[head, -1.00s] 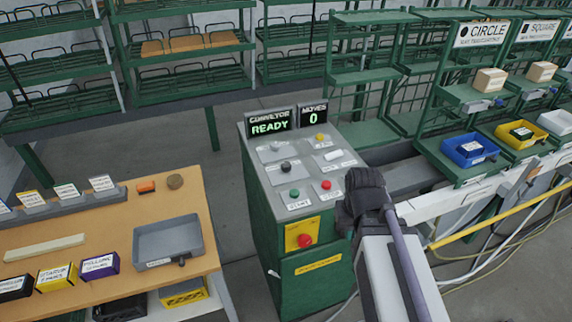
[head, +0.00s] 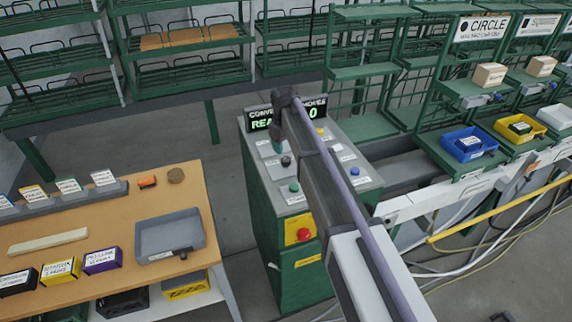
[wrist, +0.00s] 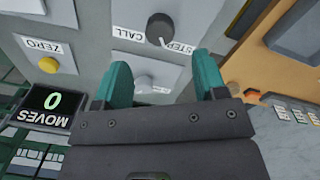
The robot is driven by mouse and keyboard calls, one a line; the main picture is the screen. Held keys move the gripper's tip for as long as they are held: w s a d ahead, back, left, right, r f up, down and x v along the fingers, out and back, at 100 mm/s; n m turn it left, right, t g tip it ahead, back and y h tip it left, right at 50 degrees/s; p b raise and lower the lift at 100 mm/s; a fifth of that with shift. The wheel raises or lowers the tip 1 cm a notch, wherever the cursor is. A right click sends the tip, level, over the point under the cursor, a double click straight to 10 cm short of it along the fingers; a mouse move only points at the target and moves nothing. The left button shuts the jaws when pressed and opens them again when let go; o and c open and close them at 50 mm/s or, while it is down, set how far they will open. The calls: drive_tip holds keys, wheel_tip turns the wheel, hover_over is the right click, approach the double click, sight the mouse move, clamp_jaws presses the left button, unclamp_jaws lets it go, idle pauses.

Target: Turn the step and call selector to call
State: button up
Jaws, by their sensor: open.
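The step and call selector is a round black knob (wrist: 160,28) on a grey plate, with CALL to its left and STEP to its right in the upside-down wrist view. In the head view the dark knob (head: 286,161) shows just left of my arm. My gripper (wrist: 163,68) is open, with two teal fingers pointing toward the panel. The black knob lies beyond the fingertips, apart from them. A pale grey knob (wrist: 145,82) shows between the fingers. In the head view my gripper (head: 279,143) is over the panel's upper left, partly hidden by my arm.
The green control cabinet (head: 262,235) carries a green button (head: 294,187), a blue button (head: 354,171) and a red stop button (head: 304,234). A yellow button (wrist: 48,65) sits by ZERO; the moves display (wrist: 52,100) reads 0. A wooden table (head: 110,225) stands left.

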sight(286, 159)
wheel_tip(286, 159, down, 7)
drive_tip(key=b, duration=0.5)
drive_tip(key=shift+w+d+f, duration=0.1)
drive_tip(key=shift+f, duration=0.05)
drive_tip(key=c, duration=0.9)
drive_tip(key=shift+m, duration=0.3)
drive_tip(key=m, duration=1.3)
drive_tip(key=shift+m, duration=0.3)
